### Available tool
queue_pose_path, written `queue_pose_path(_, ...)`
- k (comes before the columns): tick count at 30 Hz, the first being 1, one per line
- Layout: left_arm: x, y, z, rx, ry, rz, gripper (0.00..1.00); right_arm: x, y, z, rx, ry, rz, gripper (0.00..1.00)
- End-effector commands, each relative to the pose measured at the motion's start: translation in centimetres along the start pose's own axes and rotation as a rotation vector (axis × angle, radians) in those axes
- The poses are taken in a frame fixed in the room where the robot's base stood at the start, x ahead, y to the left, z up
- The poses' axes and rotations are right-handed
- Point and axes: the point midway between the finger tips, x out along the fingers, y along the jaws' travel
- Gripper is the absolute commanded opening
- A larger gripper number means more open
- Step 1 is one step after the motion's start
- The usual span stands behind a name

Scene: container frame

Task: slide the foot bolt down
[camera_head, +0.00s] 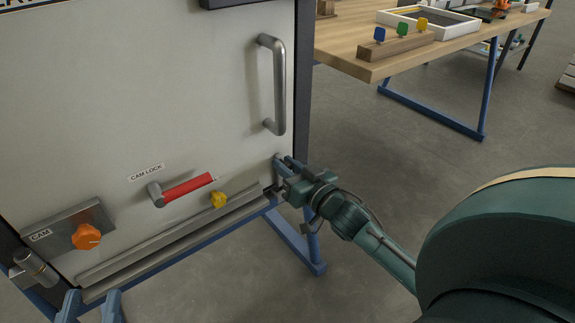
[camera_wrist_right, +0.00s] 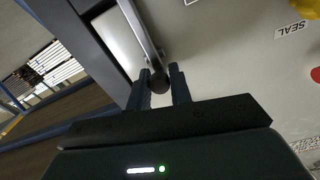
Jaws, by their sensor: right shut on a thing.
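The foot bolt shows in the right wrist view as a pale metal rod with a dark round knob (camera_wrist_right: 160,84). My right gripper (camera_wrist_right: 160,72) is shut on that knob, with one finger on each side. In the head view my right gripper (camera_head: 283,163) is at the lower right edge of the light door panel (camera_head: 150,80), below the grey handle, and its fingers hide most of the bolt. My left gripper (camera_head: 89,298) shows only as two separate fingertips at the lower left edge. It is open, with nothing seen between the tips.
The door carries a grey pull handle (camera_head: 279,85), a red-gripped cam lock lever (camera_head: 186,187), a yellow knob (camera_head: 219,200) and an orange knob (camera_head: 87,236). A blue frame foot (camera_head: 302,245) juts out below. A wooden table (camera_head: 345,45) stands at the back right. Open floor lies between.

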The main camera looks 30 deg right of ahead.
Motion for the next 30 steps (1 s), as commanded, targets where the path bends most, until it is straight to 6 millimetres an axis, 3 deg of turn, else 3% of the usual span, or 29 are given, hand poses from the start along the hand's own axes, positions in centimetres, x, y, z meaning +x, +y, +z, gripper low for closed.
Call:
queue_pose_path(5, -0.1, 0.0, 0.4, -0.011, -0.001, 0.001, 0.36, 0.0, 0.5, 2.8, 0.003, -0.006, 0.003, 0.00)
queue_pose_path(13, 0.0, 0.0, -0.1, -0.012, 0.007, 0.003, 0.36, -0.1, 0.6, 3.1, 0.001, -0.010, 0.004, 0.00)
queue_pose_path(14, 0.0, 0.0, -0.1, -0.012, 0.007, 0.003, 0.36, -0.1, 0.6, 3.1, 0.001, -0.011, 0.004, 0.22)
queue_pose_path(21, 0.0, 0.1, -0.2, -0.011, 0.009, 0.003, 0.36, -0.1, 0.6, 2.9, 0.001, -0.006, 0.003, 0.42)
queue_pose_path(30, 0.1, 0.1, -0.3, -0.009, 0.011, 0.004, 0.36, -0.3, 0.5, 2.7, 0.001, -0.004, 0.002, 0.43)
